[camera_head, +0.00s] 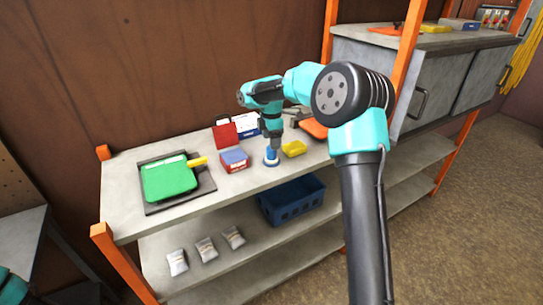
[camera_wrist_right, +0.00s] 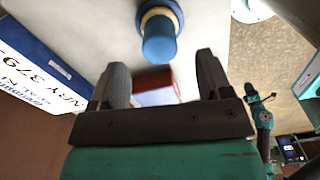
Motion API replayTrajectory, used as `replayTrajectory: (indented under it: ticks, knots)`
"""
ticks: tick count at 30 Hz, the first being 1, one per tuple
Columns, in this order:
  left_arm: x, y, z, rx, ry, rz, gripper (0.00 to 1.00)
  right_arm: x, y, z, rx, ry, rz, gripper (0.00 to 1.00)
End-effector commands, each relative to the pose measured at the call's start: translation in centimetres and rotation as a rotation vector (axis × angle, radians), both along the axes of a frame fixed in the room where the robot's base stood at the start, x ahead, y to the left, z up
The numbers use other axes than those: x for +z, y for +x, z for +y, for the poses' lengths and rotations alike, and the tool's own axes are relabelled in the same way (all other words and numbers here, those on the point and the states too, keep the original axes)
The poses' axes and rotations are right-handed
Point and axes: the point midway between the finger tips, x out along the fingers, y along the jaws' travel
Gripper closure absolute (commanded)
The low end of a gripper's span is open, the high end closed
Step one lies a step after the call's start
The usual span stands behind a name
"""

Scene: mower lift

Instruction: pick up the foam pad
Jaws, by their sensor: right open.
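A round blue piece with a blue knob and a pale ring (camera_head: 271,157) stands upright on the bench top; I take it for the foam pad, but cannot be sure. In the right wrist view its knob (camera_wrist_right: 159,42) shows beyond the fingertips, not between them. My right gripper (camera_head: 273,137) points down just above this piece, apart from it as far as I can see. In the right wrist view the two dark fingers (camera_wrist_right: 163,75) are spread with nothing held. My left gripper is not in view.
A yellow piece (camera_head: 294,149) lies right of the blue piece. A red-and-blue box (camera_head: 235,160) stands left of it, and a green case (camera_head: 168,178) lies farther left. A blue crate (camera_head: 291,205) and several packets (camera_head: 206,249) sit on the lower shelf.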

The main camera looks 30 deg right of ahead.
Motion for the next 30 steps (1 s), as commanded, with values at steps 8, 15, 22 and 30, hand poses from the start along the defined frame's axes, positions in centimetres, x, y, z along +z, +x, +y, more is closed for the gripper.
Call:
replayTrajectory:
  ticks: [8, 15, 22, 30]
  knots:
    - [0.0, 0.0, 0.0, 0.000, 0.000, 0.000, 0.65, -2.5, -0.1, -0.2, 0.000, 0.001, 0.003, 0.28]
    - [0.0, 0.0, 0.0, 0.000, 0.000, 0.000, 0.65, -5.1, 0.0, -0.2, -0.001, 0.000, 0.001, 0.28]
    - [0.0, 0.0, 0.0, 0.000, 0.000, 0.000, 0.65, -5.2, 0.0, -0.2, 0.000, 0.000, -0.001, 0.28]
    - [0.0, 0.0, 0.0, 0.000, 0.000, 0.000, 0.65, -5.1, 0.0, -0.2, 0.000, 0.000, -0.001, 0.29]
